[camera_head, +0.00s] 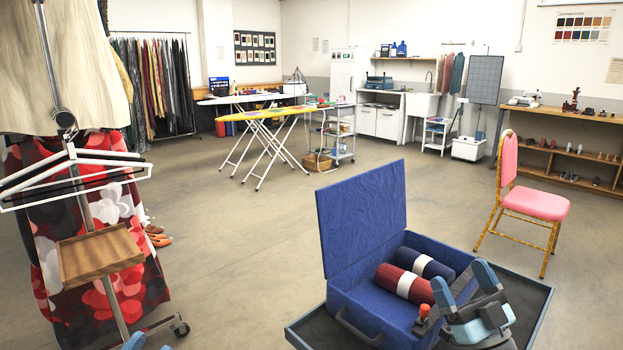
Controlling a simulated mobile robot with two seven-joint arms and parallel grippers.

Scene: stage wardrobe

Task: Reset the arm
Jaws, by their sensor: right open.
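My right gripper (462,282) is at the lower right, over the right part of an open blue case. Its two blue-grey fingers are spread apart with nothing between them. Only blue tips of what looks like my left gripper (135,342) show at the bottom left edge, so its jaws cannot be judged. The blue case (362,312) has its lid (364,215) raised. Inside lie a dark red roll (391,278) and a navy roll (412,256), each with a white band. A small orange-topped item (424,311) is beside my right gripper.
The case stands on a dark tray-like surface (536,296). A clothes rack with white hangers (75,160) and a wooden shelf (98,254) stands at left. A pink chair (535,202) is at right. An ironing board (268,113) stands farther back. The middle floor is clear.

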